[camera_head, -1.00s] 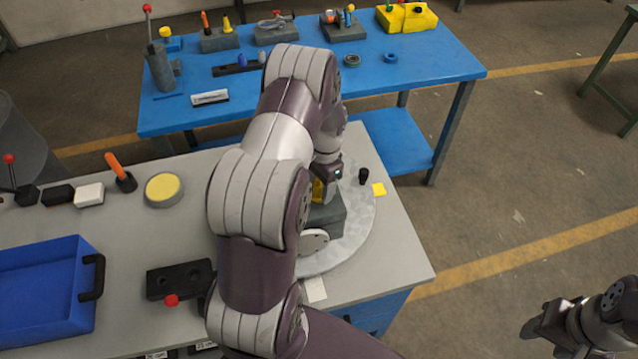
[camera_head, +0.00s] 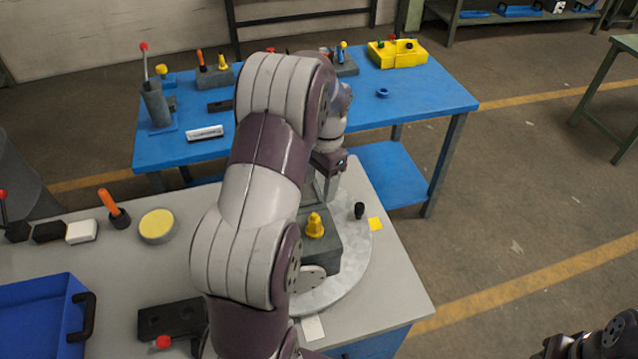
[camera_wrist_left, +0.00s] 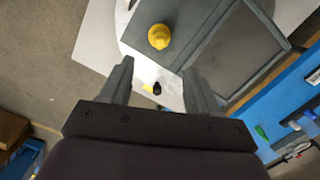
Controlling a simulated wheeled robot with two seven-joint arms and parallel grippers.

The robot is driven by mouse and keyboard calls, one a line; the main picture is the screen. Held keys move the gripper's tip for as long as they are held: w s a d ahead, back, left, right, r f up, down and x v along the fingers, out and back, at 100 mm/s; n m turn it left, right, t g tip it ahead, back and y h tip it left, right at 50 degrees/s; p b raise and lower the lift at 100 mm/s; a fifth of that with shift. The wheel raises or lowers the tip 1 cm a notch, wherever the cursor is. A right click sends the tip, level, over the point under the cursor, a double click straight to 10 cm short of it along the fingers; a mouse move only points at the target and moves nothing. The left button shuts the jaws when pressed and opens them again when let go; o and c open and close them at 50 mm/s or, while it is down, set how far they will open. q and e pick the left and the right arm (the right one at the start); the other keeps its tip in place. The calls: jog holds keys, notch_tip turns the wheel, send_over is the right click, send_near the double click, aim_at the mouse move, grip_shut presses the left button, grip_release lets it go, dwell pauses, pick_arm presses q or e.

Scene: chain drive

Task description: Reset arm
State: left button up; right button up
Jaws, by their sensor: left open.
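My left arm reaches in from the left over the near workbench, and its gripper (camera_head: 329,184) is above and behind the grey block (camera_head: 327,255). In the left wrist view the two fingers (camera_wrist_left: 158,68) stand wide apart with nothing between them. A yellow knobbed part (camera_head: 314,225) stands upright on the grey block, clear of the fingers; it also shows in the left wrist view (camera_wrist_left: 159,37). The block sits on a round metal plate (camera_head: 352,262), partly hidden by my arm. My right gripper (camera_head: 556,348) is cut off at the bottom right edge.
A small black knob (camera_head: 359,210) and a yellow square (camera_head: 375,224) lie right of the block. A blue bin (camera_head: 40,320), a black block (camera_head: 170,318) and a round yellow-topped piece (camera_head: 157,225) are at left. A blue table (camera_head: 430,95) with several fixtures stands behind.

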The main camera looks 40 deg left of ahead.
dwell(0.3)
pick_arm(q)
jog(key=s+d+f+n+t+b, duration=0.1)
jog(key=s+d+f+b, duration=0.2)
jog(key=s+d, duration=0.3)
jog(key=s+d+f+n+t+b, duration=0.1)
jog(key=s+d+f+b, duration=0.2)
jog(key=s+d, duration=0.4)
jog(key=d+b, duration=0.1)
jog(key=d, duration=0.2)
jog(key=shift+f+n+t+b, duration=0.35)
jog(key=shift+n+t+b, duration=0.05)
jog(key=shift+s, duration=0.15)
